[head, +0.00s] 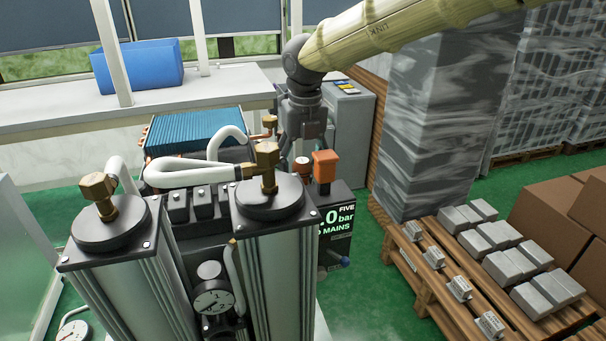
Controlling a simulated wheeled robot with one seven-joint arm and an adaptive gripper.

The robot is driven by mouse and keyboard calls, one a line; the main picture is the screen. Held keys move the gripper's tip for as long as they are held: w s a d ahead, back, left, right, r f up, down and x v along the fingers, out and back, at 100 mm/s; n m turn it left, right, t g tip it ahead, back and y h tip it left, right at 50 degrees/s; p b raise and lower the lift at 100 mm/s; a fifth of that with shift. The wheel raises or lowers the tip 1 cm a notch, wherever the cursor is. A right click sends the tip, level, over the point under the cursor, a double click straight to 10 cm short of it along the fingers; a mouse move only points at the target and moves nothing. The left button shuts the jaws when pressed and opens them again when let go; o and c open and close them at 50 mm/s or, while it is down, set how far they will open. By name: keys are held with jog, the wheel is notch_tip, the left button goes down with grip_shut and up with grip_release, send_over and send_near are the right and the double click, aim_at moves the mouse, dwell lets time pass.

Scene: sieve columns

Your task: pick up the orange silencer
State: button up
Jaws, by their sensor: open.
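The orange silencer (325,165) is a boxy orange piece. It stands upright on the machine, just behind and right of the right-hand column. My gripper (302,150) hangs down from the arm, just left of the silencer and a little above it. The gripper is open. No contact with the silencer can be made out. The lower fingertips are small and dark against the dark machine, so their exact place is hard to tell.
Two upright metal columns (272,270) with brass fittings (267,160) stand in front of the gripper. White pipes (190,172) and a blue finned cooler (195,131) lie to the left. A wooden pallet (425,262) with grey blocks and a wrapped stack (428,130) stand right.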

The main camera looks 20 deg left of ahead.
jog(key=shift+w+f, duration=0.1)
jog(key=shift+f, duration=0.55)
jog(key=shift+c, duration=0.5)
jog(key=c, duration=1)
jog(key=shift+c, duration=0.4)
jog(key=shift+r, duration=0.15)
